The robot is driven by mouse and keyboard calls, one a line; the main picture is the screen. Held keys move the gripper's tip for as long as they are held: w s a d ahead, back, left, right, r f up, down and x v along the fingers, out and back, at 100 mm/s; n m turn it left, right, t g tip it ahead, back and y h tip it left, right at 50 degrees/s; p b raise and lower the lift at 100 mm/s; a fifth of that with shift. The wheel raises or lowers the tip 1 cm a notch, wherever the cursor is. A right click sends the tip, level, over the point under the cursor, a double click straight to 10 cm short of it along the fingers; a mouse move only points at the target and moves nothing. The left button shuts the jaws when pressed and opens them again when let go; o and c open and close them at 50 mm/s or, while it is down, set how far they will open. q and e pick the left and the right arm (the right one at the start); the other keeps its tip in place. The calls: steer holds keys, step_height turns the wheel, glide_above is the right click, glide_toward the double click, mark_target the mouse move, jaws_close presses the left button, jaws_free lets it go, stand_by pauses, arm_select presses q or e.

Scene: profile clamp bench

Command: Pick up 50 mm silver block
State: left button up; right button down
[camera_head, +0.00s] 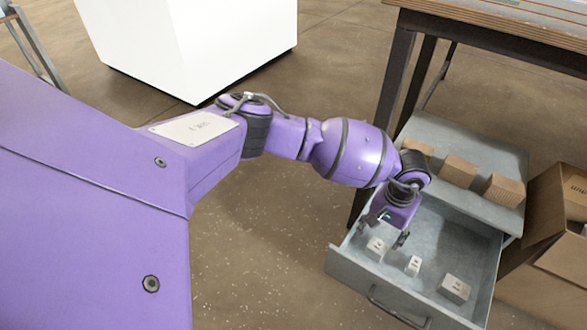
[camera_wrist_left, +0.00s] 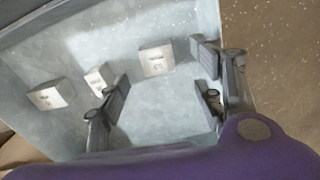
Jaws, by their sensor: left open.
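Three pale silver blocks lie apart in a row on the floor of the open grey drawer (camera_head: 455,248). The first (camera_head: 376,246), nearest my left gripper, shows at right in the left wrist view (camera_wrist_left: 155,60). The narrow middle one (camera_head: 413,265) also shows there (camera_wrist_left: 97,78). The third (camera_head: 453,288) is at far left there (camera_wrist_left: 48,95). Their labels are too small to read, so I cannot tell which is 50 mm. My left gripper (camera_head: 383,236) is open and empty above the first block; its fingers also show in the wrist view (camera_wrist_left: 164,80). My right gripper is not in view.
Several brown blocks (camera_head: 458,171) sit on a grey surface behind the drawer. A workbench (camera_head: 500,28) stands above at upper right. Cardboard boxes (camera_head: 555,215) are at right. A white cabinet (camera_head: 195,45) stands at the back. The floor left of the drawer is clear.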

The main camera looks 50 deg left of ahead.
mark_target(378, 246)
arm_select(q)
step_height(378, 246, down, 2)
steer(key=shift+s+f+b, duration=0.1)
steer(key=shift+f+b, duration=0.1)
steer(key=shift+b, duration=0.15)
steer(key=f+b, duration=0.1)
steer(key=f, duration=0.1)
steer(key=f+b, duration=0.2)
steer(key=f, duration=0.1)
steer(key=shift+w+d, duration=0.15)
steer(key=shift+w, duration=0.05)
steer(key=shift+r, duration=0.15)
steer(key=c, duration=1.3)
steer(key=shift+w, duration=0.1)
